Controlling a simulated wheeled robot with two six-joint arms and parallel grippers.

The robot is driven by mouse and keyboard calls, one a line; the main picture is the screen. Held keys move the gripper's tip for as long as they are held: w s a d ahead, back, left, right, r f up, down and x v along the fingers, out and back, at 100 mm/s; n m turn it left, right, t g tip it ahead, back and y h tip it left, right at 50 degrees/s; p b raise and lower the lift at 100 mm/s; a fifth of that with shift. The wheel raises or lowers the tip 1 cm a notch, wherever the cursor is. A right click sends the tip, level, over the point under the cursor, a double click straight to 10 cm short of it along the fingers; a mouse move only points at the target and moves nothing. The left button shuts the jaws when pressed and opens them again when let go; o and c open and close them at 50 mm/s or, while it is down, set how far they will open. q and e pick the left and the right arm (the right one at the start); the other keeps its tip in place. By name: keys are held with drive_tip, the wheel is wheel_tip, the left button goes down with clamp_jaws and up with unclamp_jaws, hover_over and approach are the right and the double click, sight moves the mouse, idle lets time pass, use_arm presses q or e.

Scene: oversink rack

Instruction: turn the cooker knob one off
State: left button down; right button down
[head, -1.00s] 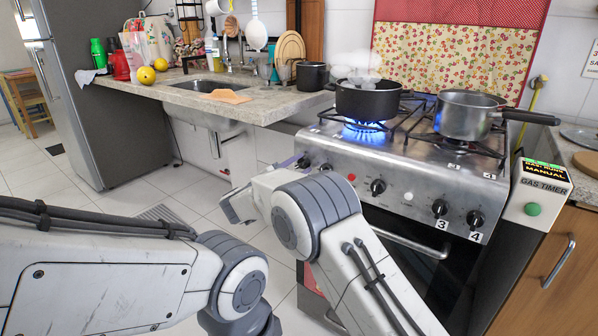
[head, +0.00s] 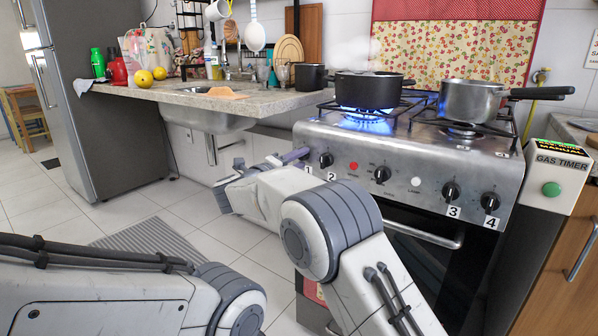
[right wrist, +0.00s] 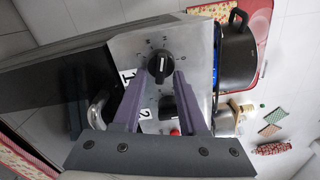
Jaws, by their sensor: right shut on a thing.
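Knob one (right wrist: 160,66) is a black round knob with a white mark on the cooker's steel panel, beside the label 1 (right wrist: 127,76). My right gripper (right wrist: 160,76) has its purple fingers on either side of it and is shut on it. In the head view the right gripper (head: 296,155) reaches the left end of the panel and hides this knob; the label 1 (head: 309,169) shows just below. Blue flame (head: 367,114) burns under the black pot (head: 368,91). My left gripper is out of view; only my left arm shows.
The cooker (head: 400,150) has more knobs to the right, including knob two (head: 326,160), knob three (head: 451,191) and knob four (head: 490,202). A silver pan (head: 470,101) stands on the right burner. The oven handle (head: 425,236) crosses below. A gas timer (head: 556,175) stands at right.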

drive_tip(key=shift+w+a+f+m+b, duration=0.1)
drive_tip(key=shift+a+f+m+b, duration=0.1)
drive_tip(key=shift+m+b, duration=2.05)
drive_tip(key=shift+w+a+f+m+b, duration=0.1)
drive_tip(key=shift+a+m+b, duration=0.1)
drive_tip(key=shift+m+b, duration=2)
drive_tip(key=shift+w+a+f+m+b, duration=0.1)
drive_tip(key=shift+a+f+m+b, duration=0.1)
drive_tip(key=shift+m+b, duration=2.05)
drive_tip(key=shift+r+m+p, duration=0.1)
drive_tip(key=shift+m+p, duration=0.45)
drive_tip(key=shift+m, duration=0.25)
drive_tip(key=shift+c, duration=2.3)
unclamp_jaws()
drive_tip(key=shift+d, duration=0.1)
